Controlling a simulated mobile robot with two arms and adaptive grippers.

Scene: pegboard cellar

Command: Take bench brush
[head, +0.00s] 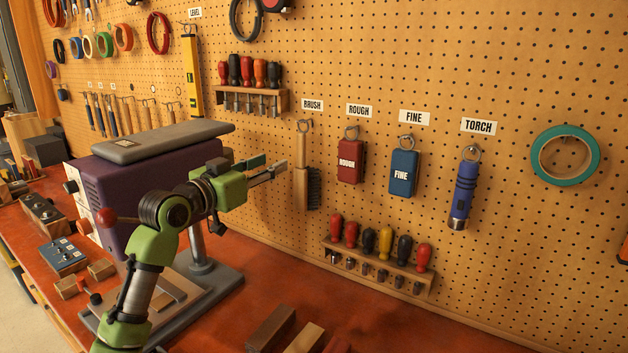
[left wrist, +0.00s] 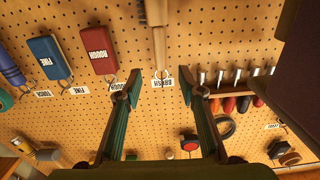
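The bench brush (head: 301,180), with a pale wooden handle and dark bristles, hangs upright from a hook on the pegboard under the BRUSH label. My left gripper (head: 267,169) is open and empty, just left of the brush in the head view and apart from it. In the left wrist view, which shows the wall upside down, the brush (left wrist: 158,45) lies beyond the open fingertips (left wrist: 159,86), with its handle end and ring roughly centred between them. The brush head is partly cut off at the top edge there. My right gripper is in neither view.
A red ROUGH block (head: 350,162) and a blue FINE block (head: 403,173) hang right of the brush, then a blue torch (head: 464,190). Screwdriver racks sit above (head: 250,100) and below (head: 378,268). A purple machine (head: 130,190) stands on the bench beside my left arm.

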